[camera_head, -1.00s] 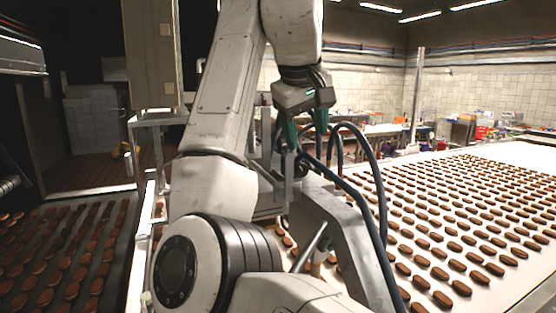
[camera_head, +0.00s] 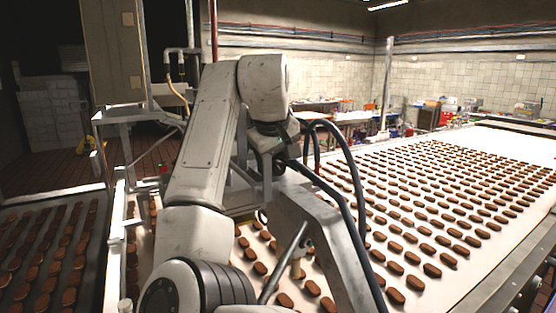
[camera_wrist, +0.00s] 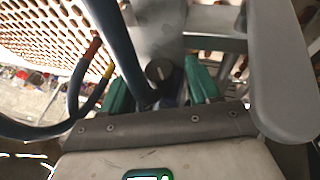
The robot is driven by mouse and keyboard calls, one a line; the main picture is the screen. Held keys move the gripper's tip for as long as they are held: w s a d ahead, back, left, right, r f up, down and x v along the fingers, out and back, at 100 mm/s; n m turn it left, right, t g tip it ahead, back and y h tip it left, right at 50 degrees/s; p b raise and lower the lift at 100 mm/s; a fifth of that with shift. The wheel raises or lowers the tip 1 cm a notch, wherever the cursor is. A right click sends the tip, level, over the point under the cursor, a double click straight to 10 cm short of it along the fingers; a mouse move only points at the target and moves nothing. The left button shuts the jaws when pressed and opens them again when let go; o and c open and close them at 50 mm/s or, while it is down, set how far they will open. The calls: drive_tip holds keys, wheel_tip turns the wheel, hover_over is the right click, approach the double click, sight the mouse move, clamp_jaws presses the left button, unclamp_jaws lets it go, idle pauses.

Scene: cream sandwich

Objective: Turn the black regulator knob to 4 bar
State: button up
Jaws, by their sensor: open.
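A dark round knob (camera_wrist: 160,72) with a pale line across its face shows in the wrist view, at the upper middle. It appears to be the regulator knob; I cannot read any scale or pressure. My gripper (camera_wrist: 158,85) is open, with one green finger on each side of the knob in the picture. I cannot tell whether either finger touches it.
Thick dark hoses (camera_head: 345,160) arch close to my gripper. A grey metal frame (camera_head: 318,232) stands beside it, and a grey bar (camera_wrist: 285,75) is near in the wrist view. A wide white conveyor (camera_head: 415,160) with many brown biscuits runs to the right. A tall cabinet (camera_head: 112,55) stands at left.

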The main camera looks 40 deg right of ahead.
drive_tip(key=shift+d+f, duration=0.1)
drive_tip(key=shift+f, duration=0.2)
drive_tip(key=shift+c, duration=0.4)
drive_tip(key=c, duration=1)
drive_tip(key=shift+o, duration=0.2)
drive_tip(key=shift+r+y, duration=0.1)
drive_tip(key=shift+y, duration=0.2)
drive_tip(key=shift+d+y, duration=0.25)
drive_tip(key=shift+y, duration=0.55)
drive_tip(key=shift+d+m+t+y, duration=0.2)
drive_tip(key=shift+m+t+y, duration=0.5)
drive_tip(key=shift+y, duration=1)
